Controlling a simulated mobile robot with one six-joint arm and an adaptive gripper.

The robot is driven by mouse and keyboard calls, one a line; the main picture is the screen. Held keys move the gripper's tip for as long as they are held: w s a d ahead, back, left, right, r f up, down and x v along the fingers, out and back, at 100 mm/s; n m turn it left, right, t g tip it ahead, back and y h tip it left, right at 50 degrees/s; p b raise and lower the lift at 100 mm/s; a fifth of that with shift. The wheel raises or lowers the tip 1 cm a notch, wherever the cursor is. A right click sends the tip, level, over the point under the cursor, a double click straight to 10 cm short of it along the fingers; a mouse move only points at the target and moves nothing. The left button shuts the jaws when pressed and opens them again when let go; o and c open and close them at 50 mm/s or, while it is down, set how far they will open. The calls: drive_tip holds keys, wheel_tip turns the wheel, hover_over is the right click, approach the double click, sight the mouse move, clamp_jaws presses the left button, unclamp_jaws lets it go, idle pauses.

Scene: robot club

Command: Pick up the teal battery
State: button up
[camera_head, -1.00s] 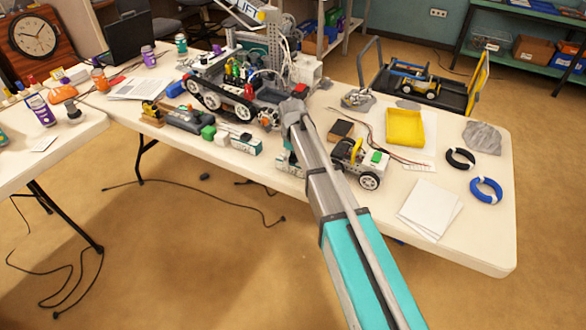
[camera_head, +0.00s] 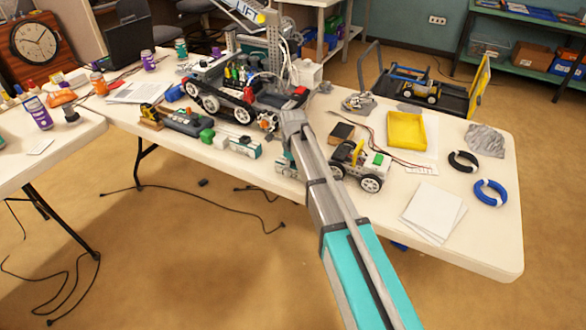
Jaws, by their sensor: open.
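A small white and teal block (camera_head: 245,147), which looks like the teal battery, lies near the front edge of the long white table (camera_head: 290,205). It sits at the right end of a row of small items. Another white and teal piece (camera_head: 286,164) shows just left of my arm; I cannot tell whether it is a battery or part of my wrist. My arm reaches up from the lower right over the table.
A tracked robot (camera_head: 235,95) stands behind the row. Cables (camera_head: 215,195) lie on the floor.

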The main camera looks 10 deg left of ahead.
drive_tip(key=c, duration=1.3)
drive_tip(key=shift+r, duration=0.2)
drive_tip(key=shift+c, duration=0.2)
wheel_tip(320, 180, up, 2)
drive_tip(key=p, duration=0.2)
drive_tip(key=shift+r+p, duration=0.1)
drive_tip(key=shift+p, duration=0.2)
drive_tip(key=s+d+r+p, duration=0.4)
drive_tip(key=s+r+p, duration=0.6)
drive_tip(key=s, duration=0.3)
drive_tip(key=shift+s+d+r, duration=0.15)
drive_tip(key=shift+r, duration=0.05)
